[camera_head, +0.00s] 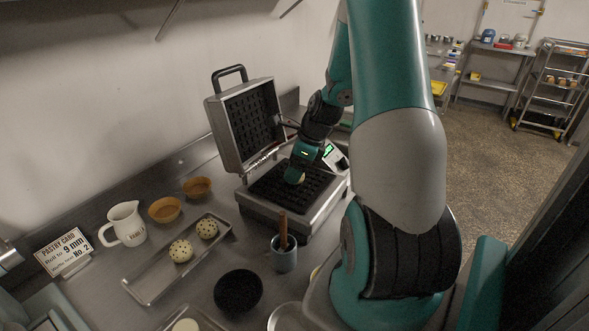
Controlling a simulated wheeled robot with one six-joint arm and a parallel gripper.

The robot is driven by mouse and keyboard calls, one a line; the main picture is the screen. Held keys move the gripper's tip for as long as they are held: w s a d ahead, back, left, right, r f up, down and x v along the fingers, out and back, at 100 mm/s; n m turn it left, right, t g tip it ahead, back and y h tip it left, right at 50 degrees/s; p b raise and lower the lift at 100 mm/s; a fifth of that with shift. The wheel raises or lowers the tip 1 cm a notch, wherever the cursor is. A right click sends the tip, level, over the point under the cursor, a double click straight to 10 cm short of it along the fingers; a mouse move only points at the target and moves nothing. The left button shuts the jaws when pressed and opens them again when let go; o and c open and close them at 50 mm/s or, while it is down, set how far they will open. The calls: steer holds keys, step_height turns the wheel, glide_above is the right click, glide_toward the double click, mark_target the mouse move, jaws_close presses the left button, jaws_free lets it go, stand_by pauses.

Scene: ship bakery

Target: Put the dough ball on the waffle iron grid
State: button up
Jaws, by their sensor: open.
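The waffle iron stands open on the steel counter, its lid (247,122) tilted up and its dark lower grid (272,197) facing up. My gripper (296,176) points down over the lower grid, near its middle.
Two speckled balls (181,251) lie on a metal tray (147,291). A white jug (125,224), two tan bowls (164,209), a black bowl (238,291) and a grey cup (284,257) with a wooden handle stand nearby. A pastry card (63,252) is at left.

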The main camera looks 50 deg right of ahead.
steer(key=v, duration=1.1)
steer(key=w+a+r+n+g+y, duration=0.1)
steer(key=a+r+n, duration=0.2)
steer(key=a+n, duration=0.85)
steer(key=w+a+r+n+g+y, duration=0.1)
steer(key=a+r+n, duration=0.1)
steer(key=a+n, duration=0.9)
steer(key=s+a+r+n+g, duration=0.1)
steer(key=s+a+n, duration=0.5)
steer(key=a, duration=0.3)
steer(key=s+a+n+g, duration=0.1)
steer(key=s+a+n, duration=0.6)
steer(key=a+n, duration=0.1)
steer(key=shift+a+r+n, duration=0.4)
steer(key=shift+n, duration=0.25)
